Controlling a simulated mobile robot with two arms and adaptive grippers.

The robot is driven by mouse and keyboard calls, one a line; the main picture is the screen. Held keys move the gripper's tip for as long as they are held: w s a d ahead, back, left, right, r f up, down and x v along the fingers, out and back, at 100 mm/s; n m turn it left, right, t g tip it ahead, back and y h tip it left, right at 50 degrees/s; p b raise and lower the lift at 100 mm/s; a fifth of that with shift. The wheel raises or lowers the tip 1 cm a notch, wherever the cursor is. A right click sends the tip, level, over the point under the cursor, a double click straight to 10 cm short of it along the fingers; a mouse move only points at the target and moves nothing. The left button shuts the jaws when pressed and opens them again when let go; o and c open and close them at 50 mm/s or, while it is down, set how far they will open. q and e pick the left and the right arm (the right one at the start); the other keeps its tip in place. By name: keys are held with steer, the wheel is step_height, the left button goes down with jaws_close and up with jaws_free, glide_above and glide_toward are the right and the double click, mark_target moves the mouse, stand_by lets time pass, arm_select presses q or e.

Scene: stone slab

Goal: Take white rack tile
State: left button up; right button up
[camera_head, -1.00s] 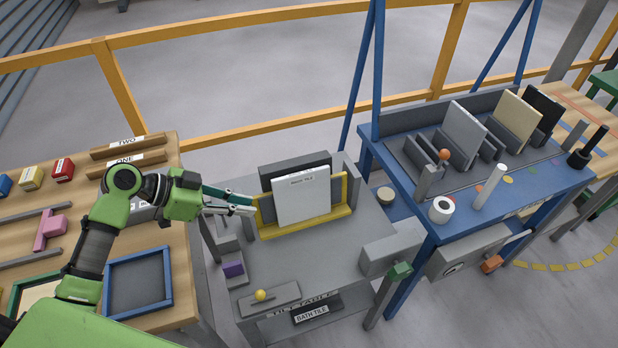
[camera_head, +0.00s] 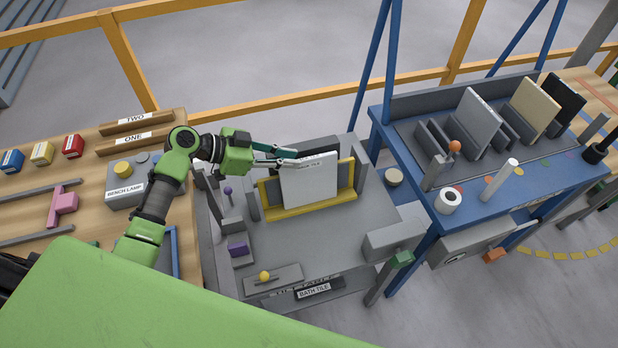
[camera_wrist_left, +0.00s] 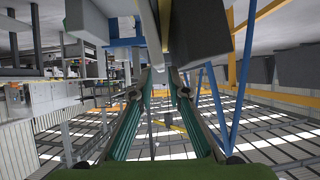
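A white tile (camera_head: 309,182) with a dark label near its top edge stands upright in a yellow holder (camera_head: 318,207) on the grey tilt table. The gripper partly covers the label. My left gripper (camera_head: 294,157) reaches in from the left to the tile's upper left corner. In the left wrist view its two fingers (camera_wrist_left: 161,82) are apart, with a pale tile edge (camera_wrist_left: 147,28) ahead of or between the tips; contact is unclear. A dark grey panel (camera_head: 320,145) stands behind the tile. My right gripper is not in view.
The blue table (camera_head: 507,195) at right holds a pale tile (camera_head: 477,122), a cream tile (camera_head: 533,108) and a black tile (camera_head: 565,100) in slots. A wooden bench (camera_head: 85,150) stands left. A grey block (camera_head: 393,240) sits at the tilt table's right front. Orange railing runs behind.

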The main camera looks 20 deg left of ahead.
mark_target(307, 158)
arm_select(q)
steer(key=p+x, duration=0.1)
steer(key=x, duration=0.2)
steer(key=shift+w+d+f, duration=0.1)
steer(key=shift+w+d, duration=0.1)
steer(key=shift+d, duration=0.1)
steer(key=shift+s+a, duration=0.1)
jaws_close()
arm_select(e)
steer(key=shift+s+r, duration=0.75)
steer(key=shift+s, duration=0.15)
arm_select(q)
steer(key=shift+r, duration=0.25)
